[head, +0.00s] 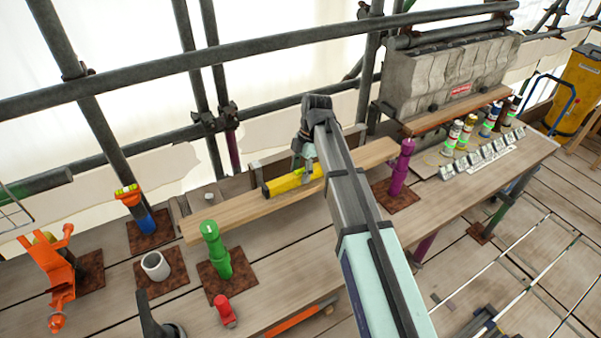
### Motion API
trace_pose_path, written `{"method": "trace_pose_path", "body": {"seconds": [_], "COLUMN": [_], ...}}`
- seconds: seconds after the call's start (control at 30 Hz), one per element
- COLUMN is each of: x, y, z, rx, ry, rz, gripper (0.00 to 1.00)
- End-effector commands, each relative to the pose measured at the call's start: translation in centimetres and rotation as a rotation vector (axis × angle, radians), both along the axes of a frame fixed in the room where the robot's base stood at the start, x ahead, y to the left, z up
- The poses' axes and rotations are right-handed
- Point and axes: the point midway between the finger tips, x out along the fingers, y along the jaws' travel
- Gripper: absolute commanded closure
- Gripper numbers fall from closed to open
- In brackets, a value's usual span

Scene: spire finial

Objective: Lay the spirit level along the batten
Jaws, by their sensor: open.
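A yellow spirit level (288,181) with dark ends lies on top of the long wooden batten (236,209), roughly lengthwise along it. Its right end is hidden behind my arm. The batten runs from the left middle of the bench up toward the right and passes behind my arm. My gripper (303,160) is just above and behind the level near its visible right part. The gripper is open, and its fingers are small and partly hidden, so I cannot tell whether they touch the level.
A green post (215,250), a white cup (155,266) and an orange-blue post (136,207) stand near the batten's left end. A purple post (401,167) stands right of my arm. Several coloured cans (467,131) stand farther right. Scaffold tubes (250,47) cross behind.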

Motion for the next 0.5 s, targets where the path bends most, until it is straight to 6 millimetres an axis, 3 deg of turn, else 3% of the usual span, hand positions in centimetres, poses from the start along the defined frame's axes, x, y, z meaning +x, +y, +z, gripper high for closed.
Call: {"method": "trace_pose_path", "body": {"seconds": [0.17, 0.5], "x": [0.5, 1.3], "y": [-0.4, -1.6], "z": [2.1, 8.0], "rx": [0.001, 0.001], "ry": [-0.003, -0.004], "rz": [-0.001, -0.001], "gripper": [0.44, 0.44]}}
